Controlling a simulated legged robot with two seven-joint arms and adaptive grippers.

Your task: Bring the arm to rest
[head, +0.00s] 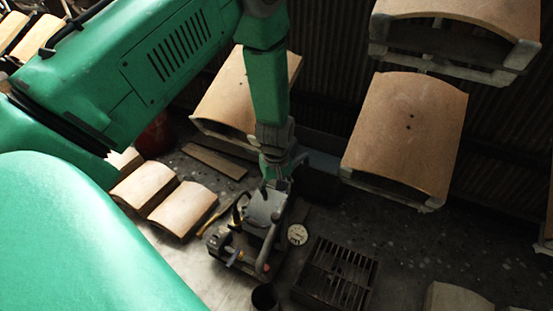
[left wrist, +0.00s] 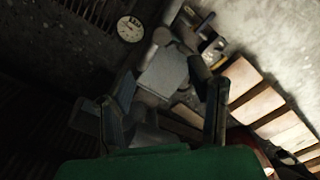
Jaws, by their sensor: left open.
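My left arm comes in from the left in the head view and reaches down to my left gripper (head: 276,178). The gripper hangs over or close to a grey machine (head: 262,212) on the floor. In the left wrist view the two fingers of my left gripper (left wrist: 164,72) stand apart with nothing held between them. The grey block of the machine (left wrist: 163,72) shows beyond the fingers. Whether the fingers touch it I cannot tell. My right gripper is not in view.
Curved tan panels on hangers (head: 408,125) hang at the right and behind the arm. More tan blocks (head: 183,208) lie left of the machine. A round white gauge (head: 297,234), a dark floor grate (head: 338,275) and a dark cup (head: 265,297) are near it.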

